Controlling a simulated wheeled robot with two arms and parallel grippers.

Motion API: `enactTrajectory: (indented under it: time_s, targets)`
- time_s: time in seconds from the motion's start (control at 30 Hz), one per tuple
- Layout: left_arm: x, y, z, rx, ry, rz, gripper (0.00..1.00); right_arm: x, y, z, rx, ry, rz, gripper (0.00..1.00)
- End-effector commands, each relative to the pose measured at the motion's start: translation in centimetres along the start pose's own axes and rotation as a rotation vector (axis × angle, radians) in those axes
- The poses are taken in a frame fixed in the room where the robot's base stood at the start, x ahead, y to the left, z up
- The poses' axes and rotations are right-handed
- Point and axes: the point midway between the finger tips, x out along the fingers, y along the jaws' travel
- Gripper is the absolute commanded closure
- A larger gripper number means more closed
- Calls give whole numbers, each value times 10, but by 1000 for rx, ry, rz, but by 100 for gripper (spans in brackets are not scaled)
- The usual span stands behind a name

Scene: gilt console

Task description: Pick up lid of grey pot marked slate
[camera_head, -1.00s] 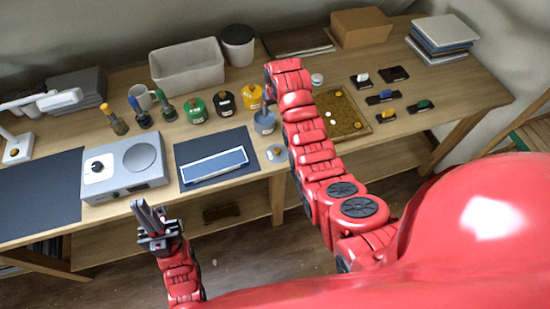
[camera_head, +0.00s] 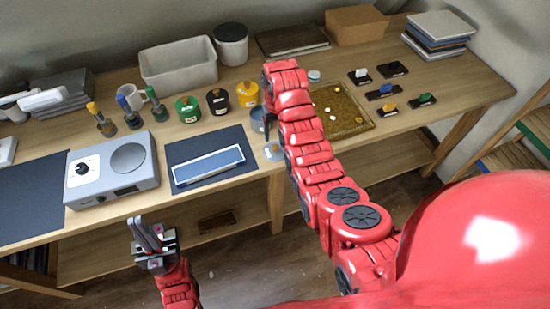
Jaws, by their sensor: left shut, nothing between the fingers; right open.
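The grey-blue pot (camera_head: 257,119) stands on the table behind the dark mat, partly hidden by my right arm; its label cannot be read. A small round grey piece (camera_head: 273,152) lies in front of it near the table edge, beside my arm. My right gripper (camera_head: 267,106) is at the pot's right side and open, mostly hidden by its own arm. I cannot tell whether it touches the pot or its lid. My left gripper (camera_head: 146,233) is shut and empty, low in front of the table.
Yellow (camera_head: 247,95), black (camera_head: 217,102) and green (camera_head: 188,110) lidded pots stand left of the grey one. A blue-framed panel (camera_head: 207,167) lies on the dark mat, beside a grey device (camera_head: 113,170).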

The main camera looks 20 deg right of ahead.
Motion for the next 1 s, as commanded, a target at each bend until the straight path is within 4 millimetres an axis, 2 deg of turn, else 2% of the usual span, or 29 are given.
enactTrajectory:
  time_s: [0.17, 0.47, 0.7, 1.0]
  targets:
    - [5, 0, -1, 0, 2, 0, 100, 13, 0, 1, 0, -3, 0, 32]
    - [32, -2, -6, 0, 2, 0, 100, 38, -5, -2, 0, -5, 0, 32]
    - [36, -2, -6, 0, 2, 0, 100, 60, -5, -2, 0, -5, 0, 32]
    - [36, -2, -6, 0, 2, 0, 100, 65, -5, -2, 0, -1, 0, 32]
